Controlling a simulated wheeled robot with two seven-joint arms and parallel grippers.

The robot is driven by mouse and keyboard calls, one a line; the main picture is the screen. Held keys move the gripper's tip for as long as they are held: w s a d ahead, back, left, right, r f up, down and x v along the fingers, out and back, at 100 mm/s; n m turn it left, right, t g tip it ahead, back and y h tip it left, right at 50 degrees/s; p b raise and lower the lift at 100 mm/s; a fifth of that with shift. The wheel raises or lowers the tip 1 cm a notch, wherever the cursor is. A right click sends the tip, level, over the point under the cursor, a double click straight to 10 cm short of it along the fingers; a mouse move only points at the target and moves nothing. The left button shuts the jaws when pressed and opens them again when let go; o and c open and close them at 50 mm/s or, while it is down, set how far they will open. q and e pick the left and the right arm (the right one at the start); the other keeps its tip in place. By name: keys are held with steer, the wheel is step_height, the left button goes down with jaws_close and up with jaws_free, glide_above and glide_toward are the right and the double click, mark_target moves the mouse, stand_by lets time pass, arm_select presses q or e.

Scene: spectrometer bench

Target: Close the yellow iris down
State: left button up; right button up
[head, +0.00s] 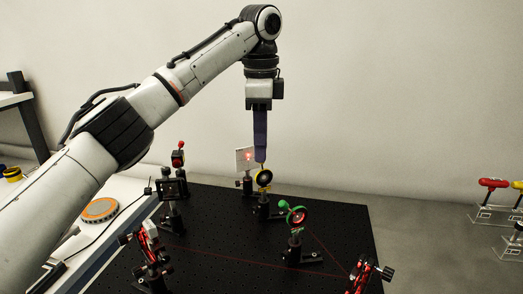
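The yellow iris (264,177) is a small ring with a dark centre, upright on a black post mount near the back of the black breadboard. My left gripper (261,160) points straight down, with its fingertips right at the top of the iris, by its lever. The fingers look edge-on and overlap, so I cannot tell whether they are open or shut, or touching the lever. The iris opening is too small to judge. My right gripper is out of view.
A green-ringed iris (297,215) stands to the front right of the yellow one. A white card (246,158) with a red spot stands behind. Red-marked mounts (149,245) and a dark mount (172,188) stand left. Red and yellow-handled tools (493,184) are far right.

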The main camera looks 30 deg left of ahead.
arm_select(q)
steer(key=shift+f, duration=0.85)
steer(key=shift+w+f, duration=0.1)
steer(key=shift+f, duration=0.1)
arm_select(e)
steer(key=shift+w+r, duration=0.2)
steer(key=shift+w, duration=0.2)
arm_select(q)
jaws_close()
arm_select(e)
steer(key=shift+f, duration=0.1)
